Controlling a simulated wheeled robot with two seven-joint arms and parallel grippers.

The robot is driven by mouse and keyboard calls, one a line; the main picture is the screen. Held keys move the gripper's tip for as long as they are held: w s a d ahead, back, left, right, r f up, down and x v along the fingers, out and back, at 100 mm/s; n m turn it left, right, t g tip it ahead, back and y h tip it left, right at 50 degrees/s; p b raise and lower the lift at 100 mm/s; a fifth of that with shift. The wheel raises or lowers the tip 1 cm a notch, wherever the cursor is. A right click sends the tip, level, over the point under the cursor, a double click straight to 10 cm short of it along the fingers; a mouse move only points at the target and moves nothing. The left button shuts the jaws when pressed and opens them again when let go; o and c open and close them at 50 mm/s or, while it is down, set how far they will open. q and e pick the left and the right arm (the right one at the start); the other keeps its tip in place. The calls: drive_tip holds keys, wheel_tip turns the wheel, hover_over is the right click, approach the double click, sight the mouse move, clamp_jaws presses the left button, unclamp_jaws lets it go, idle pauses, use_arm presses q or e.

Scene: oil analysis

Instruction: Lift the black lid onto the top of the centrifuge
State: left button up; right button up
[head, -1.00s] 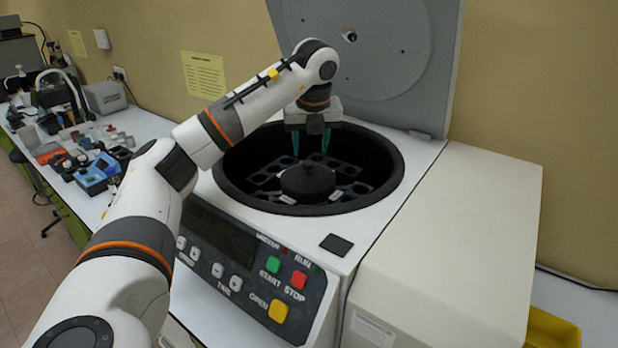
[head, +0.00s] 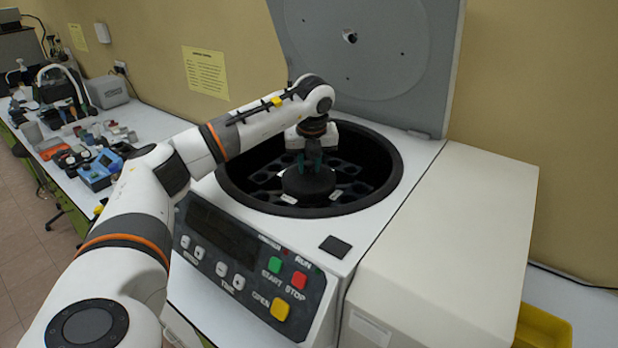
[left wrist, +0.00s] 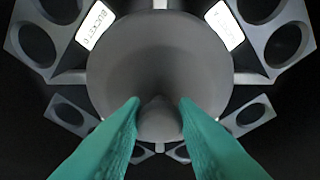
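The black lid (head: 308,184) is a dark disc with a small central knob, seated in the middle of the rotor inside the open bowl of the white centrifuge (head: 375,240). In the left wrist view the lid (left wrist: 158,55) fills the centre, with its knob (left wrist: 159,124) between the green fingertips. My left gripper (head: 310,163) points down over the lid, its fingers drawn in close on both sides of the knob. It also shows in the left wrist view (left wrist: 160,108). The lid looks level and still in the rotor. My right gripper is not in view.
The centrifuge's grey cover (head: 375,55) stands open behind the bowl. The bowl's rim surrounds my left gripper. A plain white box (head: 450,240) stands to the right, with a yellow bin (head: 545,328) beyond. Cluttered lab items, including a blue device (head: 98,172), lie on the left bench.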

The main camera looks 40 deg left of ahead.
use_arm(q)
clamp_jaws()
drive_tip(key=shift+r, duration=0.1)
